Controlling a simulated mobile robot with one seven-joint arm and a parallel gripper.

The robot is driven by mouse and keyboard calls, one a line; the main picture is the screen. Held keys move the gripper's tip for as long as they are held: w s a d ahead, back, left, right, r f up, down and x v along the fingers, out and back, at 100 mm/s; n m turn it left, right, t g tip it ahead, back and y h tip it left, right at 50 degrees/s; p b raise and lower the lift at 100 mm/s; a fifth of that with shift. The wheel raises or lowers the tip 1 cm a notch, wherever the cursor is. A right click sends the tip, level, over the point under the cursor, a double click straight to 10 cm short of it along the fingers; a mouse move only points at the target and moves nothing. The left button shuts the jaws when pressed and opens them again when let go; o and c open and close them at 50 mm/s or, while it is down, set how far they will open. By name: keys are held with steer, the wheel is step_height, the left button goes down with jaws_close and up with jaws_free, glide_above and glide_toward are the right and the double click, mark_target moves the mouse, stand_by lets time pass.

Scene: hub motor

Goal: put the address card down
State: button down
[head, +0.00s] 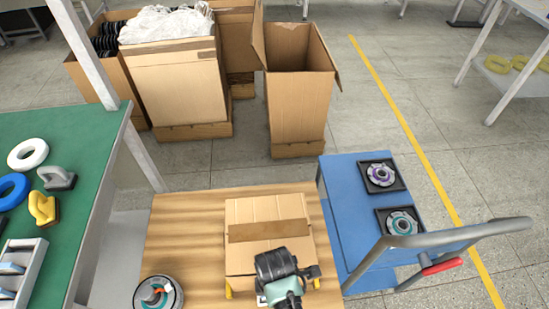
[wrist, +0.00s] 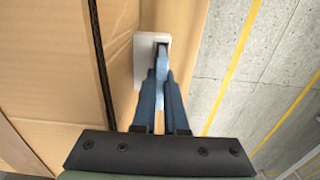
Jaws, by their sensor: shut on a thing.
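The white address card (wrist: 140,75) shows at my fingertips in the wrist view, over or against the tan cardboard. My gripper (wrist: 161,70) is shut on it. I cannot tell whether the card touches the cardboard. In the head view my gripper (head: 283,290) is at the near side of a closed cardboard box (head: 266,210) on the wooden table (head: 180,225). The fingertips and card are hidden there by my wrist.
A round hub motor (head: 158,295) sits at the table's near left. A blue cart (head: 345,200) with two motors in black trays stands right, its handle (head: 460,233) reaching out. A green bench (head: 80,140) is left; tall cartons (head: 300,100) stand behind.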

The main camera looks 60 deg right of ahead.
steer(key=shift+f, duration=0.55)
steer(key=c, duration=1)
jaws_free()
steer(key=shift+f, duration=0.1)
steer(key=shift+o, duration=0.2)
step_height(320, 180, up, 12)
steer(key=p, duration=0.2)
steer(key=shift+p, duration=0.3)
